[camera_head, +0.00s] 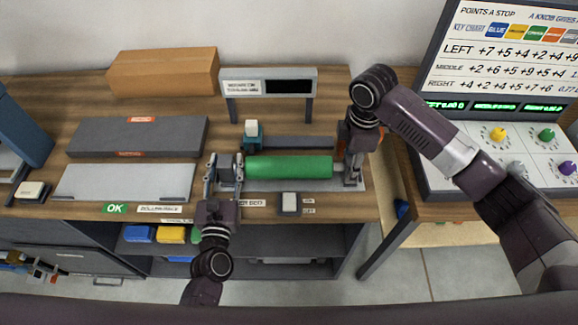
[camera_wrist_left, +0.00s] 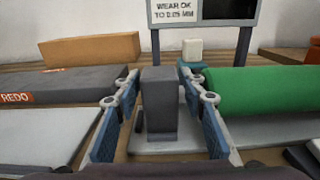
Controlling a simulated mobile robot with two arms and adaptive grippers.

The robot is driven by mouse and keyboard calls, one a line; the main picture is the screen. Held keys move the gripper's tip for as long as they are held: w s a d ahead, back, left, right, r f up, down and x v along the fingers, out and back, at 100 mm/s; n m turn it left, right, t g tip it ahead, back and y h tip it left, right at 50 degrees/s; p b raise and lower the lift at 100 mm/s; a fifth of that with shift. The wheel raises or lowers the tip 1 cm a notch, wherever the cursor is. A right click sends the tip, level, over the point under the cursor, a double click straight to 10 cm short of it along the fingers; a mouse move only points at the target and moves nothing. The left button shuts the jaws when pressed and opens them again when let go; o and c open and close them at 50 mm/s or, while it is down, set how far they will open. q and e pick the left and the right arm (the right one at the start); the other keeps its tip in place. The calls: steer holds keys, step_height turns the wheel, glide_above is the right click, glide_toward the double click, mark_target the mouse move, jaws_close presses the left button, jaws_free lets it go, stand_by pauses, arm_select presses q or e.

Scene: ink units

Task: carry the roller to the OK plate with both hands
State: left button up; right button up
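The green roller (camera_head: 290,166) lies level on a light grey stand (camera_head: 270,185) in the head view; its near end shows at right in the left wrist view (camera_wrist_left: 262,90). My left gripper (camera_head: 224,168) is at the roller's left end. Its fingers are apart on either side of a dark grey post (camera_wrist_left: 158,105), with gaps visible. My right gripper (camera_head: 351,170) points down at the roller's right end; its finger gap is hard to make out. The OK plate (camera_head: 125,182) is light grey and bare, left of my left gripper, with a green OK label (camera_head: 115,208) in front.
A dark REDO plate (camera_head: 165,137) lies behind the OK plate. A sign stand (camera_head: 268,80) and a small white-topped teal block (camera_head: 251,130) are behind the roller. A cardboard box (camera_head: 163,71) stands at the back. A score console (camera_head: 500,110) is at right.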

arm_select(q)
jaws_close()
arm_select(e)
jaws_close()
arm_select(q)
steer(key=shift+r, duration=0.1)
